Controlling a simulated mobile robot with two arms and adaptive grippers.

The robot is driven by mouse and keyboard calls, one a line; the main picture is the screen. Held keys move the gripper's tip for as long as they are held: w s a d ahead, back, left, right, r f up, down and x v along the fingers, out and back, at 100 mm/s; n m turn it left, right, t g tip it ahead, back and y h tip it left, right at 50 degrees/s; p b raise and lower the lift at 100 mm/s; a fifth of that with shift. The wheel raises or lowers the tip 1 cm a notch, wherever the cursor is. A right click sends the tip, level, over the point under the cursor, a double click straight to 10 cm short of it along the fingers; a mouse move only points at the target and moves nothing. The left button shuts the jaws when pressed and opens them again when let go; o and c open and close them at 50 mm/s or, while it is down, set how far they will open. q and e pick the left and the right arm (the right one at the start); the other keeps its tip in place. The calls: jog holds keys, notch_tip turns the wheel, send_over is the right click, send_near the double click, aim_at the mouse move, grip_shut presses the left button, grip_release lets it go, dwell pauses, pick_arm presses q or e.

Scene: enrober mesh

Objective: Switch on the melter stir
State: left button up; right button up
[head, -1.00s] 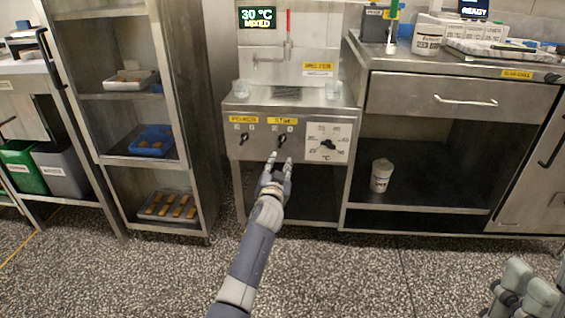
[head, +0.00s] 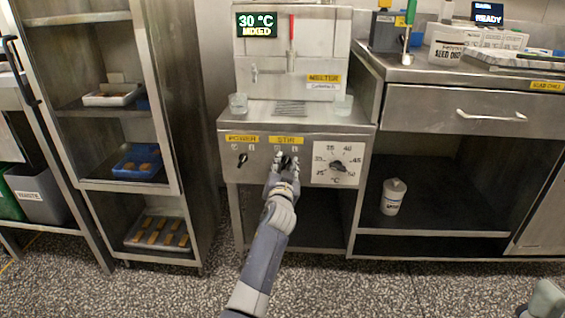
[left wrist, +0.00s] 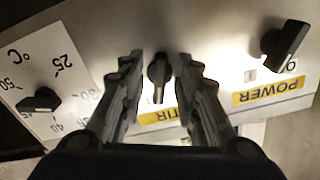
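The melter (head: 225,120) is a steel unit with a front panel. Its black STIR knob (left wrist: 159,75) sits above the yellow STIR label (left wrist: 168,115) in the left wrist view. My left gripper (left wrist: 160,64) is open, with one finger on each side of the STIR knob; I cannot tell if they touch it. In the head view my left gripper (head: 286,164) mostly hides that knob, below the STIR label (head: 286,140). The melter display (head: 257,24) reads 30 °C MIXED. My right gripper (head: 545,301) is only partly visible at the lower right corner.
The POWER knob (head: 243,160) is left of my gripper, and the temperature dial (head: 337,165) is right of it. A steel rack (head: 172,90) stands at left, a steel counter (head: 450,70) at right.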

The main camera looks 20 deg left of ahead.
pick_arm(q)
jog(key=shift+w, duration=0.1)
jog(key=shift+d+r, duration=0.1)
jog(key=shift+r, duration=0.1)
jog(key=shift+c, duration=0.2)
jog(key=shift+s, duration=0.2)
grip_shut()
jog(key=shift+m+p, duration=0.3)
jog(key=shift+m, duration=0.7)
